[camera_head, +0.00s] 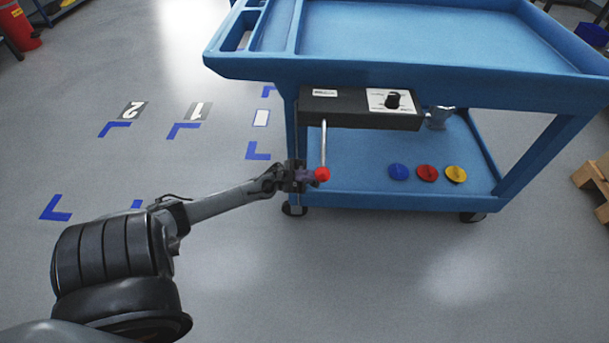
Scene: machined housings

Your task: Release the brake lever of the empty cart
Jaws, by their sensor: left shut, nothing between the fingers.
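The blue cart (400,72) stands at the upper right, with its visible top tray bare. A black box (345,108) is mounted under its front edge. The brake lever (324,146) is a thin metal rod hanging down from the box and ending in a red knob (322,174). My left gripper (306,176) is shut and empty, just left of the red knob, in front of the cart's left leg. I cannot tell whether it touches the knob. My right gripper is not in view.
Blue, red and yellow discs lie on the lower shelf (365,180). Blue floor marks and numbers 1 and 2 are at left. A wooden pallet (595,180) is at the right edge. The floor in front is clear.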

